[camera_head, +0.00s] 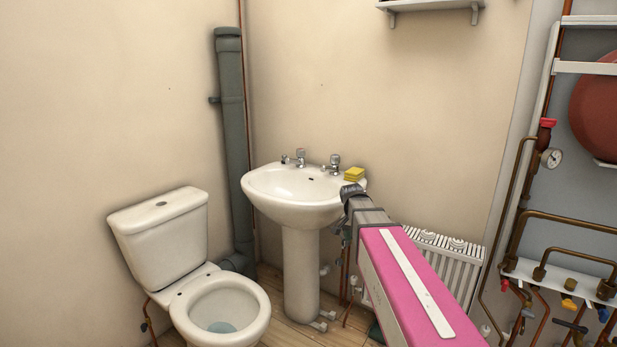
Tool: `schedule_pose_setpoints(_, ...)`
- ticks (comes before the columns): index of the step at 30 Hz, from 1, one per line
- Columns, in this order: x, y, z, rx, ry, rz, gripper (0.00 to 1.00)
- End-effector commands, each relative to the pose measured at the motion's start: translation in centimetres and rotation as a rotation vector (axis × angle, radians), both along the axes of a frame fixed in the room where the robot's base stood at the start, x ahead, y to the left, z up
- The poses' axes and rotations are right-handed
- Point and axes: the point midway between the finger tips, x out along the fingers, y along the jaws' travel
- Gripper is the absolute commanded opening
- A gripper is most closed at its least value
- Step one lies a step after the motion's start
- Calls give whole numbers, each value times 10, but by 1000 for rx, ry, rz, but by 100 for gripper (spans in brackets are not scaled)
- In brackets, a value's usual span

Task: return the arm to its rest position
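My arm (405,285), with a pink cover and a white strip, reaches from the lower right up toward the right side of the white sink (290,205). Its dark far end, at my gripper (350,193), shows in front of the sink's right rim, just below a yellow sponge (354,174). The fingers cannot be made out, so I cannot tell whether they are open or shut, or whether they touch the sink. The sponge lies on the sink's right rim.
A white toilet (165,240) with an open bowl stands at the left. A grey soil pipe (231,140) runs up the corner. A radiator (447,262) is behind my arm. Copper pipes and valves (570,285) fill the right side. A shelf (430,5) hangs above.

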Motion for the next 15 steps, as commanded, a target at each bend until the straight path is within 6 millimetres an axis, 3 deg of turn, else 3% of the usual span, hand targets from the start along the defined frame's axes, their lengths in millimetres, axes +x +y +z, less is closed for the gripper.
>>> schedule_pose_setpoints(1,-21,-3,-19,15,15,54,76)
schedule_pose_setpoints(6,-66,-7,-70,72,46,259,76)
schedule_pose_setpoints(15,-142,-10,-135,157,63,569,76)
